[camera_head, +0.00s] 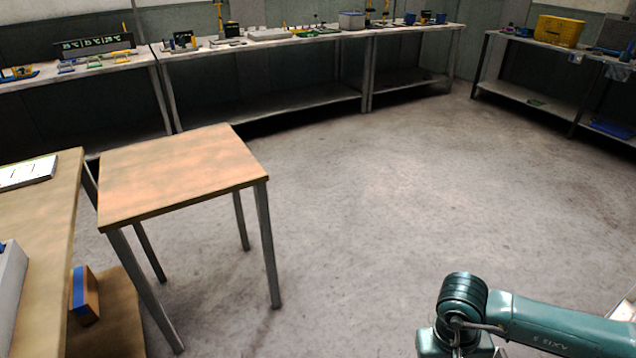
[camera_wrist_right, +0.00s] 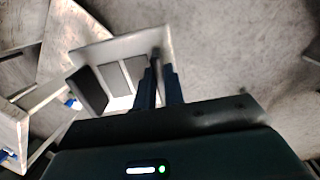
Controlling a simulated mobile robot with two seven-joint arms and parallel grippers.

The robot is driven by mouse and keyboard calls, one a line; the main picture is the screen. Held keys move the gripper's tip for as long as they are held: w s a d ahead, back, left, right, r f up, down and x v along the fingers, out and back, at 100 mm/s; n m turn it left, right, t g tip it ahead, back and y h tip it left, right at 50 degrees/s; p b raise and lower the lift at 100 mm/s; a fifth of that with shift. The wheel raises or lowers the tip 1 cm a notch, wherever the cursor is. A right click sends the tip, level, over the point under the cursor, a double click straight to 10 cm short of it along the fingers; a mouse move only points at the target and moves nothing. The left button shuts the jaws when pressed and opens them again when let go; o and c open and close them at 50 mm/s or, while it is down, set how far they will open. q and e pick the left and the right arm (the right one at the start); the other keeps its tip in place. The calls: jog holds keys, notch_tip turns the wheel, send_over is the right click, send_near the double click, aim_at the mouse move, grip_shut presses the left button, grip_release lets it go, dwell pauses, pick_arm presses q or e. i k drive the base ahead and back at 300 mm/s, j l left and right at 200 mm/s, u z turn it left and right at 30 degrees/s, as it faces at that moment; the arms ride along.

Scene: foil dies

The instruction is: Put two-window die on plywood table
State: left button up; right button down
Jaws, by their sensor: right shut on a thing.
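In the right wrist view my right gripper (camera_wrist_right: 160,78) is shut on the edge of a flat pale plate with two rectangular openings, which looks like the two-window die (camera_wrist_right: 93,54). The die is held clear of the floor, with its far part reaching left of the fingers. In the head view a small table with a bare light-brown wood top (camera_head: 180,172) stands left of centre; it looks like the plywood table. The die and right gripper are outside the head view. My left gripper is in neither view.
A tan-topped table (camera_head: 62,215) at the left edge carries a white flat piece (camera_head: 27,172). A brown and blue block (camera_head: 85,295) lies on its lower shelf. Long cluttered benches (camera_head: 265,43) line the back wall. The grey floor (camera_head: 390,190) in the middle is clear.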

aim_at(192, 158)
jog(key=i+l+u, duration=0.15)
jog(key=i+u, duration=0.15)
jog(key=u, duration=0.2)
jog(key=i+l+u, duration=0.25)
jog(key=u, duration=0.2)
jog(key=i+l+u, duration=0.2)
jog(key=u, duration=0.3)
jog(key=i+l+u, duration=0.1)
jog(key=l+u, duration=0.65)
jog(key=l, duration=0.15)
jog(key=l+u, duration=0.3)
jog(key=l, duration=0.15)
jog(key=l+u, duration=0.25)
jog(key=l, duration=0.6)
